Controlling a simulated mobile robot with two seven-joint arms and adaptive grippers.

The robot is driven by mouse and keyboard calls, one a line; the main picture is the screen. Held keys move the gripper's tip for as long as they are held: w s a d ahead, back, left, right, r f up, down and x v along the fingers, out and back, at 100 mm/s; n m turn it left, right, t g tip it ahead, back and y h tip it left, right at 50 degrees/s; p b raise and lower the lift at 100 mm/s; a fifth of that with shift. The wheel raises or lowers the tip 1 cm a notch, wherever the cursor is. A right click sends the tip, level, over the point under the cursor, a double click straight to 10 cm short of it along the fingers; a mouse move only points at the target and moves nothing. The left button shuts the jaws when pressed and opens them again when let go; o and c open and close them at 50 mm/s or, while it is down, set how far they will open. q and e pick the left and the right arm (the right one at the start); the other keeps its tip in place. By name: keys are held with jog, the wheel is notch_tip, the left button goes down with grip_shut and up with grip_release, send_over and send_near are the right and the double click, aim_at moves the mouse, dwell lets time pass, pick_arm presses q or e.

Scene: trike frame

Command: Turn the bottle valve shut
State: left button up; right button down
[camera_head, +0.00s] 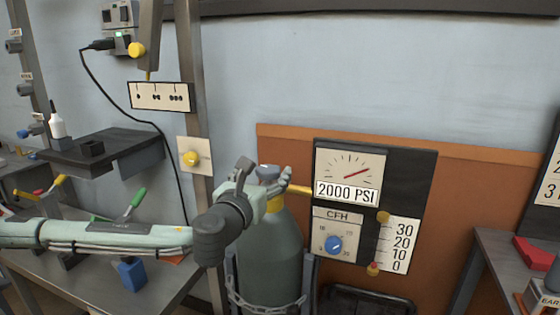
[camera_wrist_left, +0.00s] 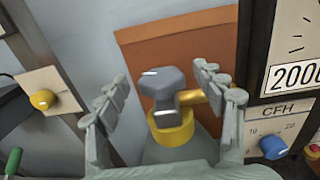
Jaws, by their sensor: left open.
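The gas bottle (camera_head: 270,255) is a grey-green cylinder standing upright, chained in a rack. Its bottle valve has a blue-grey knob (camera_wrist_left: 161,88) with a white mark, above a yellow collar (camera_wrist_left: 172,128). In the head view the knob (camera_head: 268,172) shows just behind my left gripper (camera_head: 262,178). In the left wrist view my left gripper (camera_wrist_left: 165,95) is open, one finger on each side of the knob, with visible gaps. A yellow outlet pipe (camera_head: 299,189) runs right from the valve to the gauge panel. My right gripper is not in view.
The gauge panel (camera_head: 425,180) right of the bottle reads 2000 PSI and has a blue CFH dial (camera_head: 333,245). A yellow knob (camera_head: 191,158) sits on a post to the left. A workbench (camera_head: 165,290) with tools lies under my left arm. A bench (camera_head: 490,265) stands at right.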

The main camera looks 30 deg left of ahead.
pick_arm(q)
jog(key=x, duration=0.5)
jog(key=shift+w+a+p, duration=0.1)
jog(key=shift+w+p, duration=0.05)
jog(key=shift+p, duration=0.2)
jog(key=shift+w+a, duration=0.1)
jog(key=shift+w, duration=0.4)
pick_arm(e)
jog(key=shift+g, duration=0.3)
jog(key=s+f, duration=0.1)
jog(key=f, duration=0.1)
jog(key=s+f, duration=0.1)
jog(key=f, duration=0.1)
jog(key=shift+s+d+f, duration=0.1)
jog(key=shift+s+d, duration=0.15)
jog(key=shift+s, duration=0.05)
pick_arm(q)
jog(key=shift+c, duration=0.2)
jog(key=c, duration=1.3)
jog(key=shift+f, duration=0.1)
